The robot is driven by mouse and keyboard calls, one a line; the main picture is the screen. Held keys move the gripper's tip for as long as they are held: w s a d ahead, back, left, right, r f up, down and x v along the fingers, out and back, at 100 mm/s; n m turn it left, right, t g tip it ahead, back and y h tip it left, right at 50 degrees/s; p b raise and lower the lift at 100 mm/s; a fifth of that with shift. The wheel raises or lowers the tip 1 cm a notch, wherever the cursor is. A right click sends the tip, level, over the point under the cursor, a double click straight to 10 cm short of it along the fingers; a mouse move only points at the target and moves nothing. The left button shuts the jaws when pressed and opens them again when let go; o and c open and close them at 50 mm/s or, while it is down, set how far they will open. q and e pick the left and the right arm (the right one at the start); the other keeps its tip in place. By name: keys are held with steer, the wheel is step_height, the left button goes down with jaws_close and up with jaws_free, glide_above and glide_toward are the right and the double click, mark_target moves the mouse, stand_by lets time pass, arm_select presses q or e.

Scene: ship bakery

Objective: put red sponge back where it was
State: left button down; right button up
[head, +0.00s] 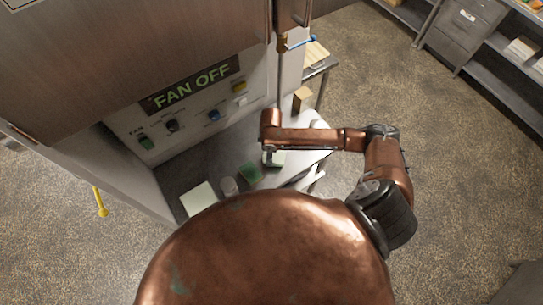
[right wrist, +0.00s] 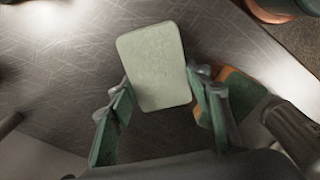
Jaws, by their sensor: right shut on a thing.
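My right gripper (right wrist: 160,108) is shut on a pale grey-green block (right wrist: 155,65) with rounded corners, one finger on each side of it. In the head view my right gripper (head: 268,155) hangs over the steel counter, with a pale green block (head: 278,159) at its tip. I cannot tell whether the block touches the counter. No red face of a sponge shows in either view, so I cannot tell whether this block is the red sponge. My left gripper is not in view.
A green block (head: 250,173) lies beside the gripper; an orange and green block (right wrist: 236,88) shows behind one finger. A clear round container (head: 229,186) and a white square (head: 198,198) stand further left. A control panel (head: 185,105) rises behind the counter. A brown box (head: 302,98) stands at the back.

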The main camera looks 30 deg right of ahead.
steer(key=shift+f, duration=0.85)
steer(key=o, duration=1)
steer(key=shift+r, duration=0.1)
step_height(320, 180, up, 12)
steer(key=shift+f+b, duration=0.1)
steer(key=shift+b, duration=0.25)
